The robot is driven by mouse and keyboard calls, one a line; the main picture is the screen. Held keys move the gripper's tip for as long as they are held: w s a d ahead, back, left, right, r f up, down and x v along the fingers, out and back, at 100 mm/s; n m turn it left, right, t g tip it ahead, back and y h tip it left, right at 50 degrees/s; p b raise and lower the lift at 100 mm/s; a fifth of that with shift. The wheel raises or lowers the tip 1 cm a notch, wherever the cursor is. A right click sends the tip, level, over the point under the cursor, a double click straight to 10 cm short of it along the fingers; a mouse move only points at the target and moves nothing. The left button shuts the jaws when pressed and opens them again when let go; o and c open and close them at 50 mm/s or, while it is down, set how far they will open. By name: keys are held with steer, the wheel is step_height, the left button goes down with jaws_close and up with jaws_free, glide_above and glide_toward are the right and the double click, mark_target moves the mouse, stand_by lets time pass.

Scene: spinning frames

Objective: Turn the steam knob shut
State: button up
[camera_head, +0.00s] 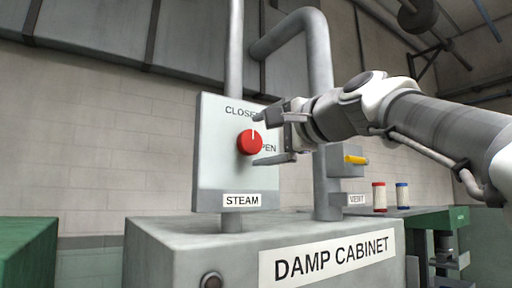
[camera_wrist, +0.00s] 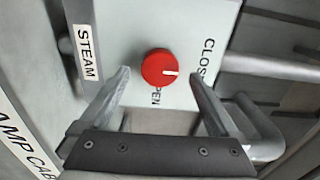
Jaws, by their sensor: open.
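The red round steam knob (camera_head: 250,142) sits on a pale upright panel (camera_head: 215,165) labelled STEAM. Its white mark points up, towards the word CLOSED; the word OPEN is to its right, partly hidden. In the wrist view the knob (camera_wrist: 158,68) lies between my fingertips, its mark pointing right towards CLOSED. My gripper (camera_head: 259,138) is open, reaching in from the right, with one finger above and one below the knob's height. It also shows in the wrist view (camera_wrist: 160,75), with gaps on both sides of the knob. I see no contact.
The panel stands on the grey damp cabinet (camera_head: 170,250). A grey pipe (camera_head: 320,60) and a vent box with a yellow handle (camera_head: 355,160) are at the right. Red and blue spools (camera_head: 379,196) stand on a green bench behind. A green block (camera_head: 28,255) is at the left.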

steer(key=b+v, duration=0.2)
steer(key=v, duration=1.3)
steer(key=shift+d, duration=0.2)
steer(key=shift+s, duration=0.1)
step_height(320, 180, down, 25)
steer(key=n+g+h, duration=0.4)
steer(key=h, duration=0.1)
steer(key=s+d+f+n+g+h, duration=0.1)
steer(key=s+f+n, duration=0.1)
steer(key=f, duration=0.7)
steer(key=s+d+f+n+g+h, duration=0.1)
steer(key=s+f, duration=0.3)
steer(key=f, duration=0.5)
steer(key=s+d+f+n+g+h, duration=0.2)
steer(key=s+f+n+g+h, duration=0.1)
steer(key=f, duration=0.6)
steer(key=shift+s+n, duration=0.45)
steer(key=shift+n, duration=0.05)
